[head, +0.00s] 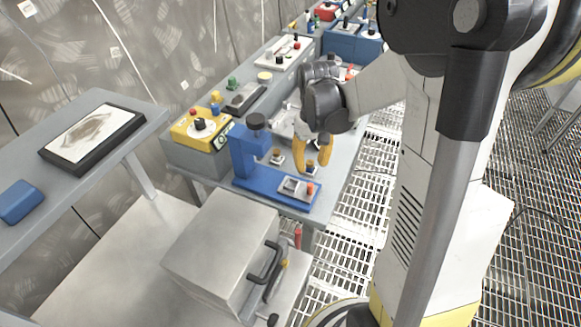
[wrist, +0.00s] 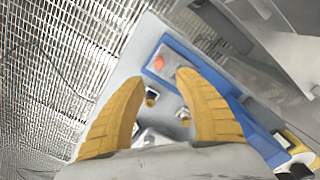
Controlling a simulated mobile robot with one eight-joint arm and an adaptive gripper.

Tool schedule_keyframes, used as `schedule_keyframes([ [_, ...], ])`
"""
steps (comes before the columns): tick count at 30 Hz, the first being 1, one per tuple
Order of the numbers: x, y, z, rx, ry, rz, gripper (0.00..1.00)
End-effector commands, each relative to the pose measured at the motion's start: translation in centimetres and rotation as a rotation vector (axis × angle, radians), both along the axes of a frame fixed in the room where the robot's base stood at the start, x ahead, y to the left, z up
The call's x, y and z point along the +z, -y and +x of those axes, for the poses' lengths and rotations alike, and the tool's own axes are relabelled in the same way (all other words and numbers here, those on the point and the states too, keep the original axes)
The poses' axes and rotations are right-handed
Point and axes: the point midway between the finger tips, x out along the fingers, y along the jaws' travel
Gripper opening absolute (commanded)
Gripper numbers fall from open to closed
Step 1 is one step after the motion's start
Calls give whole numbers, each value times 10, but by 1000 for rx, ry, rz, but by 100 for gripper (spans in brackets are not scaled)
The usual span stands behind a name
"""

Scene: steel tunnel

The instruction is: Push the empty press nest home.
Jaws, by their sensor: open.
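A blue press (head: 243,155) with a black top knob stands on the grey bench. Its long blue base (head: 262,187) runs toward the front right. The grey press nest (head: 293,185) sits on the base's outer end, out from under the press head, with an orange-red knob at its outer end. The nest (wrist: 175,65) and knob also show in the wrist view, beyond the fingertips. I see no part in the nest, but it is small. My gripper (head: 312,160) has yellow fingers; it is open and empty above the bench, behind the nest, apart from it.
Small dark-and-brass parts on grey holders, one (head: 276,158) left of the fingers and one (head: 311,169) below them, stand close behind the press base. A yellow control box (head: 200,130) is left of the press. A steel cabinet (head: 222,250) stands in front.

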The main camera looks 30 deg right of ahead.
Motion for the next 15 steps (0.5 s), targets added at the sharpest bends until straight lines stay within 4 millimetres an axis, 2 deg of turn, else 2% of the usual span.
schedule_keyframes([
  [12,-78,0,0,0,1,0,39],
  [15,-92,0,0,0,1,0,39],
])
